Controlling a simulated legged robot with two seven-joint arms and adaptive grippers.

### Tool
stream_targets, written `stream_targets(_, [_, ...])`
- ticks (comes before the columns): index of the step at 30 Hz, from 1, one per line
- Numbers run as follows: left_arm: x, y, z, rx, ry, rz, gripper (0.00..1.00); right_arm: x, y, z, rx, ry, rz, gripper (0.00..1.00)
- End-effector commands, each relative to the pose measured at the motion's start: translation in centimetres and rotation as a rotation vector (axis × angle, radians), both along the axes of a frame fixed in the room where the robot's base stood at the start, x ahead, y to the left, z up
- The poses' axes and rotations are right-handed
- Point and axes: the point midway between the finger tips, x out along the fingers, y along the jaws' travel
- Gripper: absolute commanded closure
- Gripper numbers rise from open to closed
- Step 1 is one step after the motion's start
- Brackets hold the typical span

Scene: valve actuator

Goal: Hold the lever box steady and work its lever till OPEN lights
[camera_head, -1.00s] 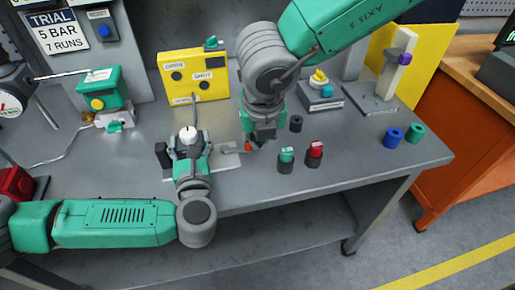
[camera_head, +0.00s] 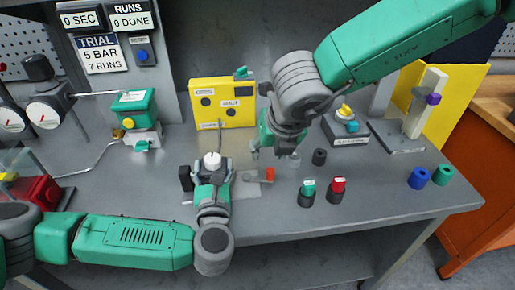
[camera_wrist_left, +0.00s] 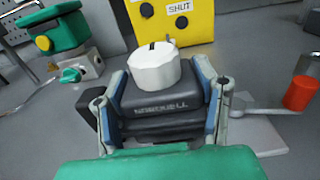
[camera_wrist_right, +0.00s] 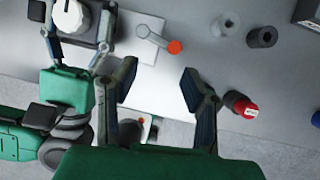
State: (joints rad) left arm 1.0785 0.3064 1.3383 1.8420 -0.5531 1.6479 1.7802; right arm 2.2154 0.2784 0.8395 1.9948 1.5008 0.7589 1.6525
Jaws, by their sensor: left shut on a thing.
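The dark grey lever box (camera_wrist_left: 160,108) with a white round cap (camera_wrist_left: 157,69) is clamped between the fingers of my left gripper (camera_head: 212,168). Its metal lever (camera_wrist_left: 262,110) reaches out to the right and ends in an orange-red knob (camera_head: 270,174). The knob also shows in the right wrist view (camera_wrist_right: 174,47). My right gripper (camera_wrist_right: 160,78) is open and empty, apart from the knob, which lies beyond its fingers. The yellow panel (camera_head: 236,116) behind carries two lamps with OPEN and SHUT labels; both lamps look dark.
A green-capped peg (camera_head: 306,194) and a red-capped peg (camera_head: 337,191) stand right of the lever, with a dark cylinder (camera_head: 319,157) behind. A green valve unit (camera_head: 135,108) is at back left. Blue and green rings (camera_head: 420,178) lie at the right.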

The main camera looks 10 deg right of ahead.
Motion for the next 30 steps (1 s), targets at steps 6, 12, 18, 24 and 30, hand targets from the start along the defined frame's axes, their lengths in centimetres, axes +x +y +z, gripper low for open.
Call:
stream_targets(6, [-0.1,0.1,-0.5,0.005,0.010,0.001,0.95,6.9,3.0,2.1,0.109,-0.272,0.374,0.61])
stream_targets(12, [-0.1,0.1,-0.5,0.005,0.010,0.001,0.95,8.0,3.6,2.9,0.101,-0.370,0.835,0.61])
stream_targets(18, [-0.1,0.1,-0.5,0.005,0.010,0.001,0.95,6.1,0.0,1.6,0.009,-0.273,1.254,0.61])
stream_targets(24, [-0.1,0.1,-0.5,0.005,0.010,0.001,0.95,4.6,-4.4,0.7,-0.072,-0.125,1.478,0.61])
stream_targets(30, [-0.1,0.1,-0.5,0.005,0.010,0.001,0.95,4.0,-5.6,-0.3,-0.095,-0.068,1.537,0.61])
